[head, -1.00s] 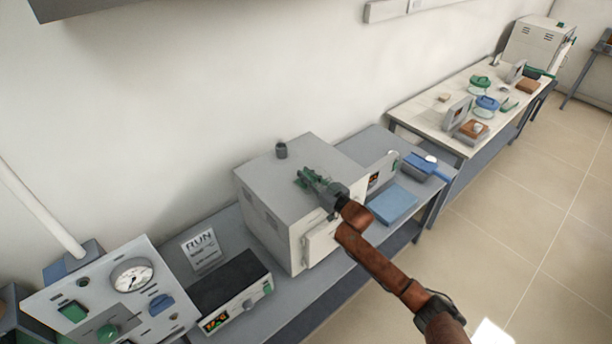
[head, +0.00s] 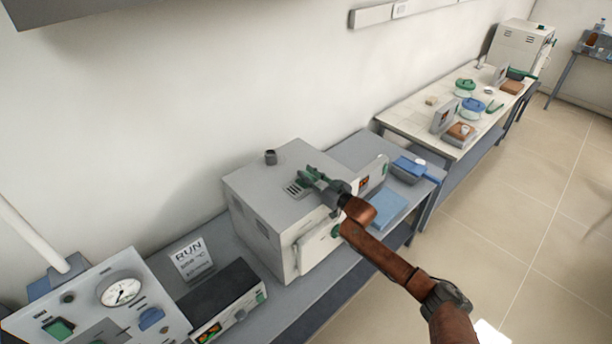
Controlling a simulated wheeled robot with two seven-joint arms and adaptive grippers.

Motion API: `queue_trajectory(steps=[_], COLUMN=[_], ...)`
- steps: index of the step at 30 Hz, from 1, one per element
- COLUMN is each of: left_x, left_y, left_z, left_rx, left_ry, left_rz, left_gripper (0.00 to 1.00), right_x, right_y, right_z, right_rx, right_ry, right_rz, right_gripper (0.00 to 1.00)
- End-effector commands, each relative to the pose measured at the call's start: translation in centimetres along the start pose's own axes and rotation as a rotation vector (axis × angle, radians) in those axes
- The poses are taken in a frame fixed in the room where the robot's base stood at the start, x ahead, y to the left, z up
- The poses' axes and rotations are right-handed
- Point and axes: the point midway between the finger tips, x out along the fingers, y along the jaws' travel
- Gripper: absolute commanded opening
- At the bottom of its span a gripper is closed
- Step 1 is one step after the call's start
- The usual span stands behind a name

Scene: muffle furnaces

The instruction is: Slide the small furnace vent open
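The small furnace (head: 262,205) is a grey box on the bench in the middle of the head view. A slotted vent (head: 293,190) shows on its top, partly beside my gripper; how far its slide is open is too small to tell. My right gripper (head: 304,175), with green fingers, is over the furnace top, just behind and right of the visible slots. Its fingers look apart with nothing between them. Whether they touch the vent is unclear. My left gripper is out of view.
A short dark stub (head: 270,157) stands at the back of the furnace top. A control panel (head: 110,305) and a black-topped unit (head: 225,300) are at left. A blue pad (head: 386,208) lies right of the furnace. A pale table (head: 425,125) with several items stands further right.

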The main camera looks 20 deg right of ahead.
Motion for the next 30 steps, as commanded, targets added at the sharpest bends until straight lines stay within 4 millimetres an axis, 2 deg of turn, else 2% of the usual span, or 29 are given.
queue_trajectory(steps=[3, 10, 14, 17, 27, 30], left_x=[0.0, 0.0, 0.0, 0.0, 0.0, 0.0], left_y=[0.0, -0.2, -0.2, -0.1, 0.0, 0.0], left_z=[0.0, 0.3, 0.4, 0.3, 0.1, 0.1], left_rx=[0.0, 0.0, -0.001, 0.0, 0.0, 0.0], left_ry=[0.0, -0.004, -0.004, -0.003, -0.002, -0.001], left_rz=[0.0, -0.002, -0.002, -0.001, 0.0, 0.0], left_gripper=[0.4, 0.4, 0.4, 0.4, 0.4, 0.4], right_x=[0.1, 0.1, -0.7, -2.2, -9.1, -10.5], right_y=[-0.1, -0.2, -0.1, -0.1, -0.2, -0.1], right_z=[0.0, 0.0, 0.2, 0.2, 0.2, 0.1], right_rx=[0.0, 0.0, 0.001, 0.0, 0.0, 0.0], right_ry=[0.0, 0.0, -0.001, -0.002, -0.002, -0.002], right_rz=[-0.001, -0.003, -0.002, -0.002, -0.002, -0.001], right_gripper=[0.3, 0.3, 0.3, 0.3, 0.3, 0.3])
